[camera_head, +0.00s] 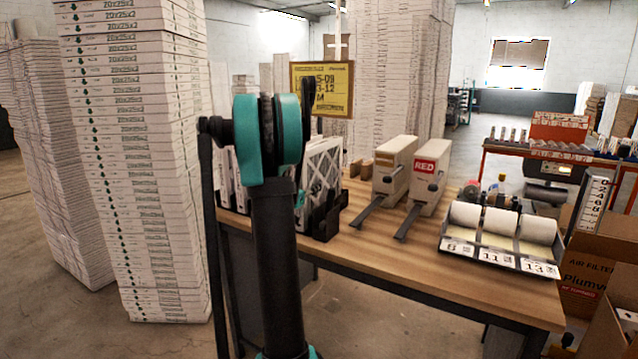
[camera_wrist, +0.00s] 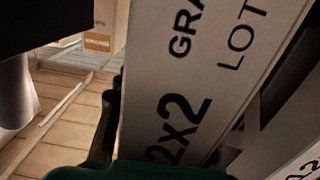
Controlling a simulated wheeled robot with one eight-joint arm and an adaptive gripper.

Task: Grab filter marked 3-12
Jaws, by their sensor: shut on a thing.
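Several white-edged filters (camera_head: 322,165) stand upright in a black rack (camera_head: 326,222) on the wooden table, partly hidden behind my arm in the head view. In the wrist view, a white filter edge (camera_wrist: 185,75) fills the middle, with printed "2x2", "GRA" and "LOT" visible. The lot number is cut off, so I cannot read 3-12 on it. My gripper (camera_wrist: 125,168) shows as teal and dark parts at the bottom of the wrist view, shut on this filter. Its fingertips are mostly hidden. A yellow sign (camera_head: 328,88) behind the rack shows "3-12".
A label roll holder (camera_head: 500,238) sits at the table's right end. Tall stacks of boxed filters (camera_head: 140,160) rise on the left. Bare table (camera_head: 365,255) lies in front of the dispensers.

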